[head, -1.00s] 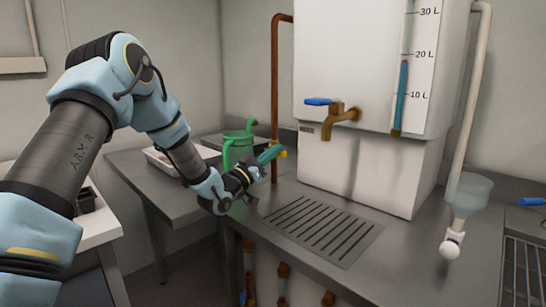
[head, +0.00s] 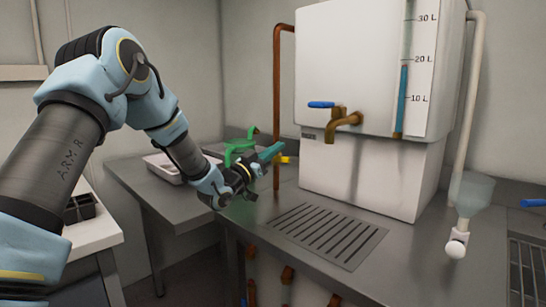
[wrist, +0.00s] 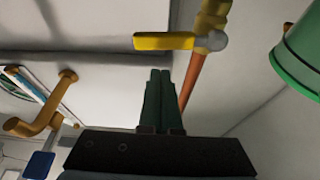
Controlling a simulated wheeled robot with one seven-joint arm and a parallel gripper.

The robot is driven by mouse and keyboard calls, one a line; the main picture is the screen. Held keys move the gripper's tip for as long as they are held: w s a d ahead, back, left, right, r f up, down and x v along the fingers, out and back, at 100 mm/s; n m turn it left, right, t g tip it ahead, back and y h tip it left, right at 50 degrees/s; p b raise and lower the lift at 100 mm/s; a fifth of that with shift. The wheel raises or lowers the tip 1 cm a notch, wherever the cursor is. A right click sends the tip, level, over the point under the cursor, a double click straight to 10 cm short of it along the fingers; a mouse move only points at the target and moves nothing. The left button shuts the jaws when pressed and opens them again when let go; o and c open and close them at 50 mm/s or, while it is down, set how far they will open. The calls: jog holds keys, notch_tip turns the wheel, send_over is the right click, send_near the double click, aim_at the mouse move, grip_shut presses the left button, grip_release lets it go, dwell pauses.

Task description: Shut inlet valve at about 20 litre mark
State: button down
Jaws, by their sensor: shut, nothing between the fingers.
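The inlet valve is on the copper pipe (head: 277,90) left of the white tank. Its yellow lever (head: 287,159) shows just right of my gripper (head: 271,152). In the wrist view the yellow lever (wrist: 163,41) sticks out sideways from the valve body (wrist: 212,35), roughly across the pipe. My gripper's green fingers (wrist: 160,80) are together and empty, with their tips a little short of the lever in that picture; I cannot tell the depth between them. The blue column in the level gauge (head: 402,95) stands slightly below the 20 L mark.
A brass tap (head: 345,119) with a blue lever is on the tank front (head: 350,60). A green watering can (wrist: 302,52) stands close to my gripper. A drain grate (head: 325,232) lies in the counter. A white pipe with a clear funnel (head: 471,192) stands right.

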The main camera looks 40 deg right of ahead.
jog(key=s+r+b+v, duration=0.1)
jog(key=b+v, duration=0.2)
jog(key=v, duration=0.6)
notch_tip(320, 180, up, 8)
jog(key=w+n+g+y+p, duration=0.1)
jog(key=y+p, duration=0.5)
jog(key=p, duration=0.3)
jog(key=w+d+f+p, duration=0.1)
jog(key=d+f+p, duration=0.1)
jog(key=d+f, duration=0.5)
jog(key=shift+p+x, duration=0.35)
jog(key=shift+x, duration=0.45)
jog(key=shift+w+r, duration=0.1)
jog(key=shift+r, duration=0.05)
